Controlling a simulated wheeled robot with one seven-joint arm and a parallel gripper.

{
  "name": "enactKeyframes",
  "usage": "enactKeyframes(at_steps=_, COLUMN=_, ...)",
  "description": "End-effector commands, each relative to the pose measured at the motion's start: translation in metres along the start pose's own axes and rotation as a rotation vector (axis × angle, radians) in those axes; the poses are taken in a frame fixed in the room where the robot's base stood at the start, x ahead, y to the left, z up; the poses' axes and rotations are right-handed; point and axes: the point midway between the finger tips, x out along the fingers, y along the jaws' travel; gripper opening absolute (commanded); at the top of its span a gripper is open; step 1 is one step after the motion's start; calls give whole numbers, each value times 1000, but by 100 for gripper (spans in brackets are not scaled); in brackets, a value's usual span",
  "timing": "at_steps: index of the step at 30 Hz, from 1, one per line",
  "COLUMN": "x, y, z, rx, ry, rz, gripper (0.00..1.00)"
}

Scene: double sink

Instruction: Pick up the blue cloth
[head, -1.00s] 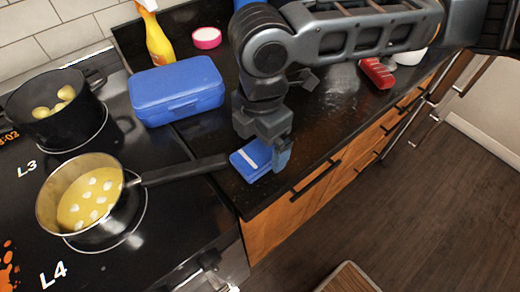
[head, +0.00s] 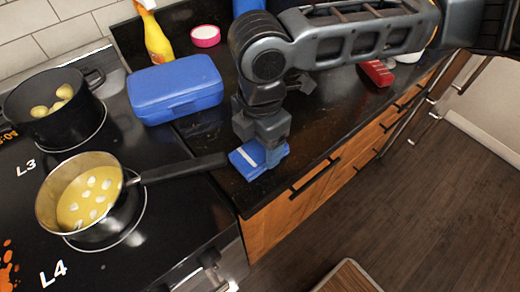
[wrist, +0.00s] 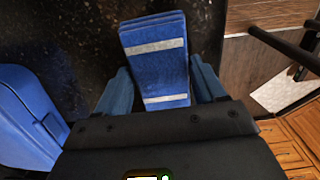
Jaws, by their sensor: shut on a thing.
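The blue cloth (head: 249,157) is a small folded stack with a white stripe, at the front edge of the dark counter just right of the stove. In the wrist view the cloth (wrist: 155,62) shows two white stripes and lies between the two fingers. My gripper (head: 272,158) points down at the cloth and is shut on it; in the wrist view the gripper (wrist: 160,92) has one finger on each side of the cloth. I cannot tell whether the cloth is clear of the counter.
A pan of yellow food (head: 88,195) sits on the stove, its handle (head: 185,168) reaching close to the cloth. A black pot (head: 53,108) stands behind it. A blue lunch box (head: 175,90), yellow spray bottle (head: 157,40), pink-rimmed container (head: 206,36) and red object (head: 377,73) are on the counter.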

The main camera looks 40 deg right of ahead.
Motion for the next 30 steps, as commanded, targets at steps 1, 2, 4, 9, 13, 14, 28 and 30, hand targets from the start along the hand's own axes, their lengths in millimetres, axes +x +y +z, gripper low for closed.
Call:
enactKeyframes(at_steps=1, x=0, y=0, z=0, rx=0, ry=0, rz=0, gripper=39)
enactKeyframes(at_steps=2, x=0, y=0, z=0, rx=0, ry=0, rz=0, gripper=39)
enactKeyframes(at_steps=4, x=0, y=0, z=0, rx=0, ry=0, rz=0, gripper=39)
enactKeyframes(at_steps=9, x=-2, y=0, z=0, rx=0, ry=0, rz=1, gripper=39)
enactKeyframes(at_steps=13, x=-11, y=1, z=0, rx=0, ry=0, rz=3, gripper=39)
enactKeyframes(at_steps=14, x=-14, y=1, z=0, rx=0, ry=0, rz=2, gripper=39)
enactKeyframes(at_steps=28, x=-79, y=-12, z=68, rx=6, ry=-1, rz=3, gripper=39)
enactKeyframes(at_steps=30, x=-87, y=-15, z=80, rx=5, ry=-1, rz=2, gripper=39)
